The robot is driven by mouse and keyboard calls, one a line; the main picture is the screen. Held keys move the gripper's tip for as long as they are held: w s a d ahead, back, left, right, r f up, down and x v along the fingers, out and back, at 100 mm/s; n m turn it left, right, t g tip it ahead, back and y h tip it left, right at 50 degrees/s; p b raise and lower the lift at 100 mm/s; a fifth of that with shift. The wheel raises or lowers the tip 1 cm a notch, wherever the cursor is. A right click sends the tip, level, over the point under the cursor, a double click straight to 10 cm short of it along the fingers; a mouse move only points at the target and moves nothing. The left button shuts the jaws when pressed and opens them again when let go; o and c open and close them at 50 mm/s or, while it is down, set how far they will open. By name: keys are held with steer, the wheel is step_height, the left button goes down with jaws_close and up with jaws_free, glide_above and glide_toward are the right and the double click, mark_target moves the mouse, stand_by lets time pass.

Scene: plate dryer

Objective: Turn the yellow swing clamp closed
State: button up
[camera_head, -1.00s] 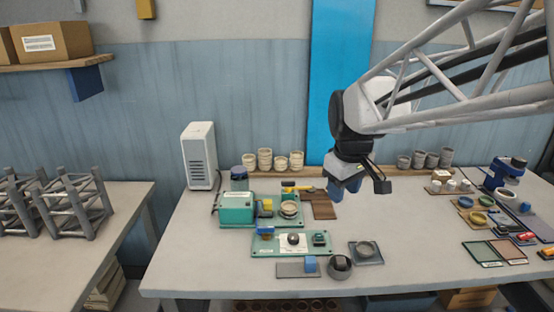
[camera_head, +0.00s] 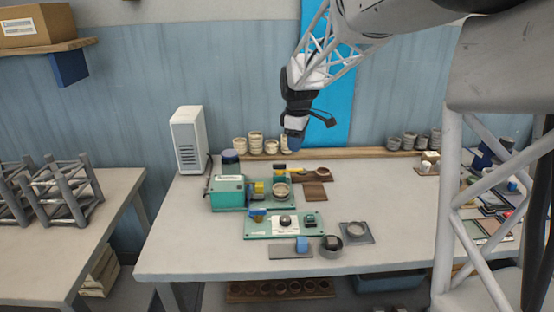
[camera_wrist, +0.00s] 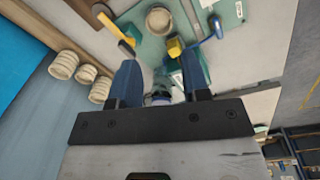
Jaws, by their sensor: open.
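My gripper (camera_head: 293,147) hangs over the back of the bench, above and behind the green fixture plate (camera_head: 288,204). In the wrist view its blue fingers (camera_wrist: 160,62) are apart, and I see nothing held between them. A yellow bar (camera_wrist: 110,25) with a dark end, which may be the swing clamp, lies beyond the left finger, beside a pale ring (camera_wrist: 159,20). In the head view the ring (camera_head: 281,190) is on the plate. A yellow block (camera_wrist: 174,46) also stands beside the ring, near the right fingertip. Neither yellow part is touched.
A teal box (camera_head: 228,193) stands left of the ring. A second green plate (camera_head: 300,226) with a blue handle (camera_head: 258,212) lies in front. Stacked cups (camera_head: 255,143) and a blue-lidded jar (camera_head: 230,157) line the back. The front left of the bench is clear.

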mark_target(279, 163)
steer(key=w+a+f+n, duration=0.1)
steer(key=w+f, duration=0.1)
steer(key=w, duration=0.2)
steer(key=w+a+f+n, duration=0.1)
steer(key=w+a+f, duration=0.1)
steer(key=w+f, duration=0.1)
steer(key=w+a+f+n, duration=0.1)
steer(key=w+f+n, duration=0.1)
steer(key=w, duration=0.3)
steer(key=shift+w+a+f+g, duration=0.2)
steer(key=shift+f+g, duration=0.1)
steer(key=shift+f, duration=0.15)
steer(key=shift+f, duration=3.75)
jaws_close()
